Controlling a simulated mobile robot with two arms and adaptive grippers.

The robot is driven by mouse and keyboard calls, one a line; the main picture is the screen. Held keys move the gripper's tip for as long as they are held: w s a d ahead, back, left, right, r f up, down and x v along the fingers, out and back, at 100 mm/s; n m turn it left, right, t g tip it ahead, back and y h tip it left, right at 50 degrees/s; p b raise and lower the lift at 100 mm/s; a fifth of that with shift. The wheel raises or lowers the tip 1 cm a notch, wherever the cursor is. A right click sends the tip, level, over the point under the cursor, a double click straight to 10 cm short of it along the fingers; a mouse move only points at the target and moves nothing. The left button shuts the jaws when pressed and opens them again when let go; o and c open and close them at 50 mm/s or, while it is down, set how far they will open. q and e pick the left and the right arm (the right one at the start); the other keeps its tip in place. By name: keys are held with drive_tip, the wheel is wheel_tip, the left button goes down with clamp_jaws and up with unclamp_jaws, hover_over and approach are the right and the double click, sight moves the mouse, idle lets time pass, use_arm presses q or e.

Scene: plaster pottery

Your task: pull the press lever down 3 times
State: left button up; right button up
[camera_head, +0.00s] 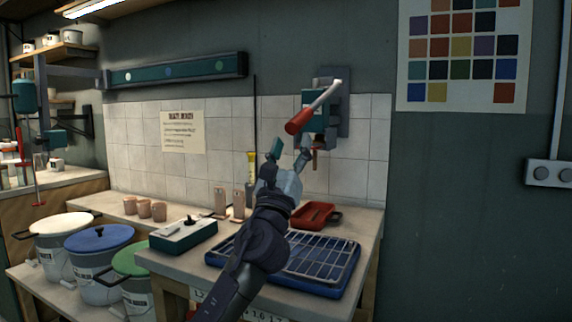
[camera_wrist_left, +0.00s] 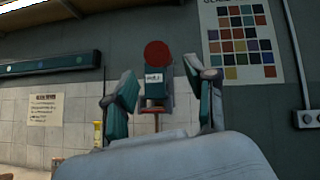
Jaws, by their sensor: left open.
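The press (camera_head: 318,103) is a teal and grey unit on the wall above the right end of the bench. Its lever has a pale metal rod (camera_head: 325,95) and a red grip (camera_head: 299,121) that juts out towards me, tilted down to the left. In the left wrist view the grip shows end-on as a red disc (camera_wrist_left: 157,54) above the teal press body (camera_wrist_left: 156,84). My left gripper (camera_head: 289,152) is open and empty, a little below the grip in the picture. Its fingers (camera_wrist_left: 163,97) stand apart either side of the press in the wrist view. My right gripper is out of view.
Below are a blue tray with a wire rack (camera_head: 325,262), a red tray (camera_head: 315,215) and a pale box (camera_head: 183,235) on the bench. Lidded buckets (camera_head: 98,240) stand at left. A colour chart (camera_head: 460,55) hangs right of the press. The wall around the grip is clear.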

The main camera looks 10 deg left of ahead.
use_arm(q)
drive_tip(key=shift+v, duration=2.35)
